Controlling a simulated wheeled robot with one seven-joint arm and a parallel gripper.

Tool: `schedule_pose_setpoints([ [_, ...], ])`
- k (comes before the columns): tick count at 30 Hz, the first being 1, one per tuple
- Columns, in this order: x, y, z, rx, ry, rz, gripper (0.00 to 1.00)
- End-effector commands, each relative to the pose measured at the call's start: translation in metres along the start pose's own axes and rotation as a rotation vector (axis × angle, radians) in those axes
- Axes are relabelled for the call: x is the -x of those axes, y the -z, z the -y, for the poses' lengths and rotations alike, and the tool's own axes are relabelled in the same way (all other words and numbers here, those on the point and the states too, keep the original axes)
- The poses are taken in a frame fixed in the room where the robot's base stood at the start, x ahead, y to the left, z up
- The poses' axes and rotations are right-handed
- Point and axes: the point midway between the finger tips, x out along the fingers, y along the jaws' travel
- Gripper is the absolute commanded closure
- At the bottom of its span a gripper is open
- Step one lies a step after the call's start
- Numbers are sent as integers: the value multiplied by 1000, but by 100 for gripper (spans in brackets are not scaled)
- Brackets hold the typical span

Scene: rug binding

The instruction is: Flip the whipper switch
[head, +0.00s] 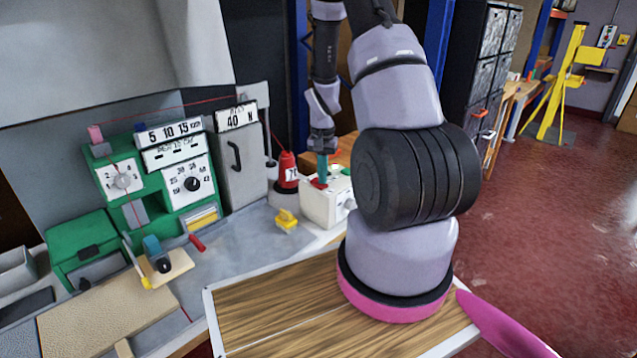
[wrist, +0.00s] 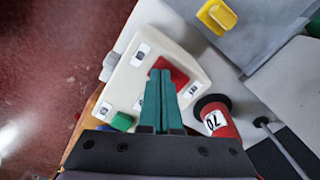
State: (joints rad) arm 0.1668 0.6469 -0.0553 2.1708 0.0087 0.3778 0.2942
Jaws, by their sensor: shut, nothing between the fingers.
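A white box (head: 318,210) with rounded edges stands on the bench beyond my arm's base; it also shows in the wrist view (wrist: 128,78). A red switch part (wrist: 181,78) and a green button (wrist: 122,121) are on its top, with small labels beside them. No label clearly reads as whipper. My gripper (head: 322,179) points down over the box, its teal fingers together and empty. In the wrist view the fingertips (wrist: 160,72) overlap the red part and hide some of it. I cannot tell whether they touch it.
A red spool (head: 287,170) labelled 70 stands close behind the box. A yellow piece (head: 286,220) lies on the grey bench to its left. A green machine with dials (head: 158,175) stands further left. The grey bench top between is mostly clear.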

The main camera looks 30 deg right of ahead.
Motion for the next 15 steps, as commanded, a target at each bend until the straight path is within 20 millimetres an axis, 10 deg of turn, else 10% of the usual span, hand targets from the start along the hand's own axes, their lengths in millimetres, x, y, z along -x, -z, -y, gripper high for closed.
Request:
schedule_pose_setpoints([
  [15, 42, 0, 0, 1, 1, -2, 100],
])
